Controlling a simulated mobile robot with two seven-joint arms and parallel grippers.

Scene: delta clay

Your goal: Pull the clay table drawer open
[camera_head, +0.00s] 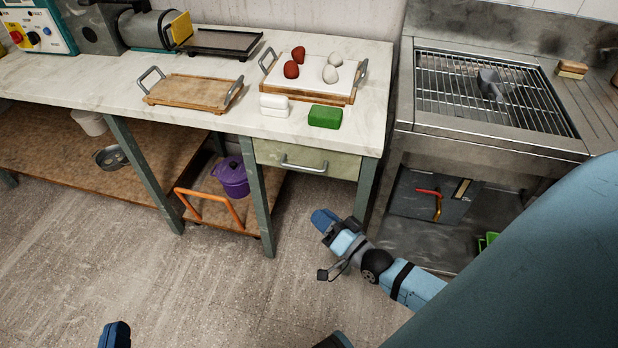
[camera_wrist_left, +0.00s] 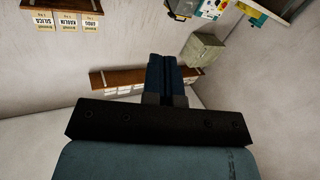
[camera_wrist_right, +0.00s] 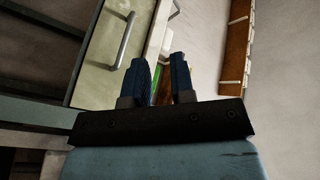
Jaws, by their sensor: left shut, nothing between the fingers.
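The clay table drawer (camera_head: 335,165) has a pale green front and sits flush under the right end of the white table top. Its metal bar handle (camera_head: 303,167) is on the middle of the front. In the right wrist view, the handle (camera_wrist_right: 125,40) is above and left of the fingers, apart from them. My right gripper (camera_head: 322,218) is below and in front of the drawer; its fingers (camera_wrist_right: 160,75) are open with nothing between them. My left gripper (camera_head: 115,334) is at the bottom edge, far from the drawer; its fingers (camera_wrist_left: 167,72) are shut and empty.
On the table are a wooden tray (camera_head: 160,101), a board with red and white clay balls (camera_head: 345,98), a white block (camera_head: 274,105) and a green block (camera_head: 324,117). A purple pot (camera_head: 232,177) stands on the lower shelf.

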